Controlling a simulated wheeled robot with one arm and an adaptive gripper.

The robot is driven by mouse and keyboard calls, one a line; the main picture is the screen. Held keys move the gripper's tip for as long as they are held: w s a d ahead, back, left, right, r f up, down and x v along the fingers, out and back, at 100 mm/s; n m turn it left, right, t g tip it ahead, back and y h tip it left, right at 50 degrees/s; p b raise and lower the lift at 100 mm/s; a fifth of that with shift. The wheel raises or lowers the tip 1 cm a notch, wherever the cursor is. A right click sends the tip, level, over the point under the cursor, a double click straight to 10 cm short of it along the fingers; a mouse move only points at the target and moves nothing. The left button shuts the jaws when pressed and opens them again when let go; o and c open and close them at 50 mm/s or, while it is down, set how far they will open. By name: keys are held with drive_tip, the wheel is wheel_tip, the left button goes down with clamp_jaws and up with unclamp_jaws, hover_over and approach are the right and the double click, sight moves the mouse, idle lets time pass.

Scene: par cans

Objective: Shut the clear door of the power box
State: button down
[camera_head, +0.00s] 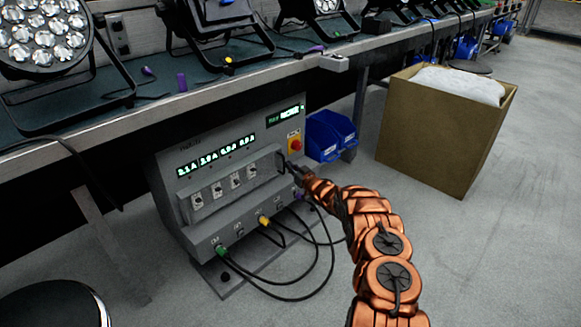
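The power box (172,205) is a grey cabinet under the front edge of the bench, left of the middle. Its sloped front has green number displays (216,156), a row of switches (217,188) in a raised grey frame, and a red knob (295,145). The clear door is hard to make out, so I cannot tell its angle. My gripper (287,165) is small and dark, at the right end of the switch frame. I cannot tell whether it touches the frame or the door. Its fingers are too small to read.
Black cables (327,262) loop from the sockets below the switches. The bench (215,93) overhangs the box and carries several par cans (42,38). Blue bins (331,134) stand behind the box at right. A cardboard carton (430,140) stands farther right. The floor at lower right is clear.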

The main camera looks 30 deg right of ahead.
drive_tip(key=s+d+p, duration=0.3)
drive_tip(key=s+d, duration=0.4)
drive_tip(key=s, duration=0.5)
drive_tip(key=shift+r+p, duration=0.15)
drive_tip(key=shift+p, duration=0.25)
